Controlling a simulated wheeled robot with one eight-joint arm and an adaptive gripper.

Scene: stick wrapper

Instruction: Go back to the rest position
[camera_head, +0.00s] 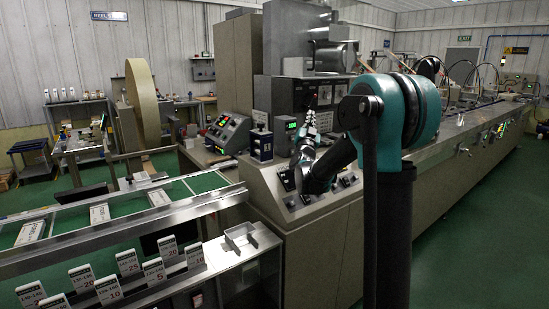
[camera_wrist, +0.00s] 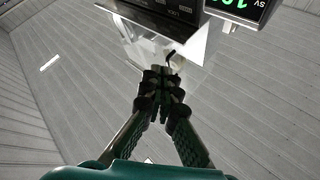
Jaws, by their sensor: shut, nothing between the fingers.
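My gripper (camera_head: 310,118) is raised in front of the wrapper machine's control cabinet in the head view, with its fingers pointing up. In the wrist view my gripper (camera_wrist: 163,80) has its two fingers brought together at the tips, with nothing held between them. My teal and black arm stands in the foreground of the head view and hides part of the machine behind it.
The wrapper machine (camera_head: 325,225) with its sloped control panel stands close beside my arm. A digital display (camera_wrist: 240,8) is near the fingertips in the wrist view. A green conveyor (camera_head: 110,211) and several numbered cards (camera_head: 128,262) are at left. Green floor (camera_head: 480,210) is open at right.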

